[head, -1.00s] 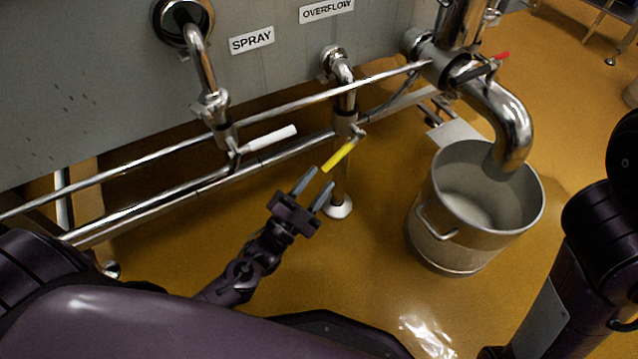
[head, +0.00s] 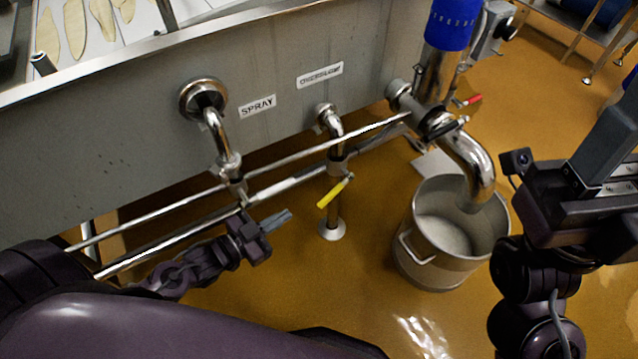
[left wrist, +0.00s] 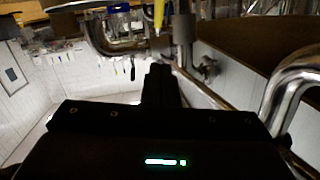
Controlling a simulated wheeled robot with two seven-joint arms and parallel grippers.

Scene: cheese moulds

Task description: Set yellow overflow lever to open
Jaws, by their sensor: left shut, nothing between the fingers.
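The yellow overflow lever (head: 335,192) slants down and left from its valve on the vertical pipe under the OVERFLOW label (head: 320,75). Its yellow handle (left wrist: 159,14) also shows at the top of the left wrist view. My left gripper (head: 278,220) is shut and empty, left of and a little below the lever in the head view, with a gap between them. Its dark fingers (left wrist: 160,85) are together in the left wrist view. My right arm's end (head: 590,195) is close at the right edge, cut off; its jaws cannot be made out.
A steel bucket (head: 415,265) stands on the floor right of the lever, under a bent outlet pipe (head: 478,165). A red-handled valve (head: 468,100) is above it. Horizontal rails (head: 290,183) run along the vat wall (head: 130,130). The SPRAY pipe (head: 218,140) is left of the lever.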

